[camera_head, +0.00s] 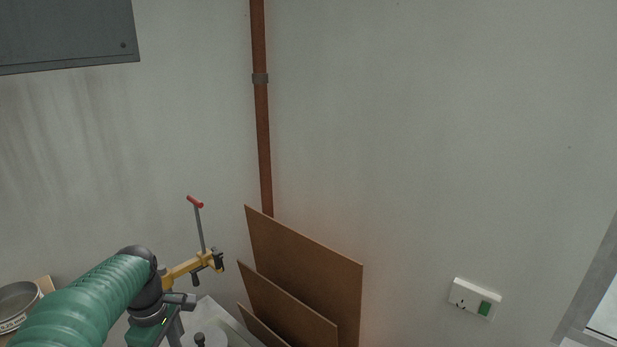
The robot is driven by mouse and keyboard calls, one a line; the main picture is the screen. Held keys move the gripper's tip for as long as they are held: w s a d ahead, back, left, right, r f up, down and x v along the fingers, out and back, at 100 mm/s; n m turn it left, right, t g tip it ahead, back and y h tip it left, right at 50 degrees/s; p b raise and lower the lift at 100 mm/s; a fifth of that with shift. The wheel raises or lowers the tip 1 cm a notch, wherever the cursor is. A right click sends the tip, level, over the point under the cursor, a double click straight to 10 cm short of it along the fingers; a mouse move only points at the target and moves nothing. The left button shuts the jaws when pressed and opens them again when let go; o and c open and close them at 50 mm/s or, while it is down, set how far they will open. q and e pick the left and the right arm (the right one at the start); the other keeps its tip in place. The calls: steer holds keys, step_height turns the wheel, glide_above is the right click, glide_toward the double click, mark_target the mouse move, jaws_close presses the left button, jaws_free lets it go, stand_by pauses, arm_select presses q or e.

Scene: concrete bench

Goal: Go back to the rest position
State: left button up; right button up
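My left arm comes in from the lower left in a green ribbed sleeve. Its dark wrist and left gripper (180,312) are low in the picture, above the bench corner. The fingers are small and partly cut off by the bottom edge, so I cannot tell whether they are open or shut. I see nothing clearly held in them. My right gripper is not in view.
A yellow clamp (185,268) with a red handle stands just beyond my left wrist. Brown boards (310,255) lean in the corner. A round metal sieve (18,300) is at far left. A socket (474,298) and a copper-coloured pipe (262,130) are on the wall.

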arm_select(q)
steer(key=s+d+f+m+b, duration=0.3)
steer(key=s+f+m, duration=0.1)
steer(key=f, duration=0.3)
steer(key=s+d+f+m+t+b, duration=0.1)
steer(key=s+d+f+m+b, duration=0.2)
steer(key=f+m, duration=0.4)
steer(key=s+d+f+m+t+b, duration=0.1)
steer(key=s+d+f+m+b, duration=0.3)
steer(key=f, duration=0.4)
steer(key=s+m+b, duration=0.1)
steer(key=s, duration=0.1)
steer(key=shift+s+f+m, duration=0.2)
steer(key=shift+s+m, duration=0.1)
steer(key=shift+s, duration=0.05)
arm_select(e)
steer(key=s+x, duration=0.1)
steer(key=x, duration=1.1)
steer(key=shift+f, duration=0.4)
arm_select(q)
steer(key=shift+s, duration=0.1)
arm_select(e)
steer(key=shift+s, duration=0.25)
